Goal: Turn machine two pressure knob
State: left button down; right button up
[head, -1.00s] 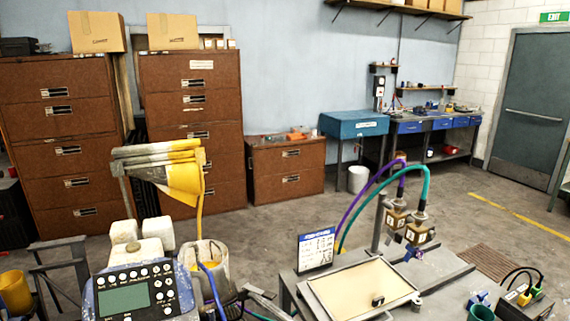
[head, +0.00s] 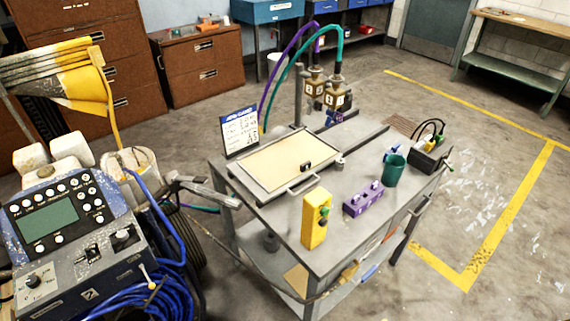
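A line striper machine stands at the left, with a blue-grey control panel (head: 48,220) carrying a green screen, round buttons and a black knob (head: 33,281) on its lower front. On the metal cart (head: 285,250) stand a yellow box (head: 315,218) with a green and a dark knob on its side, and a purple box (head: 362,199) with small knobs on top. Two brass spray units (head: 335,97) with small labels hang from a purple and a teal hose at the cart's back. I cannot tell which knob is machine two's pressure knob. Neither gripper is in view.
The cart also holds a framed tray (head: 246,183), a written sign (head: 240,131), a green cup (head: 394,169) and a black box with cables (head: 430,155). Blue hose (head: 100,297) lies coiled at the striper. Floor right of the cart, with yellow lines (head: 510,213), is clear.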

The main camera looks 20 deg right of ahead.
aim_at(33, 281)
jog(key=i+l+u, duration=0.1)
jog(key=l+u, duration=0.6)
jog(key=u, duration=0.15)
jog(key=l+u, duration=0.4)
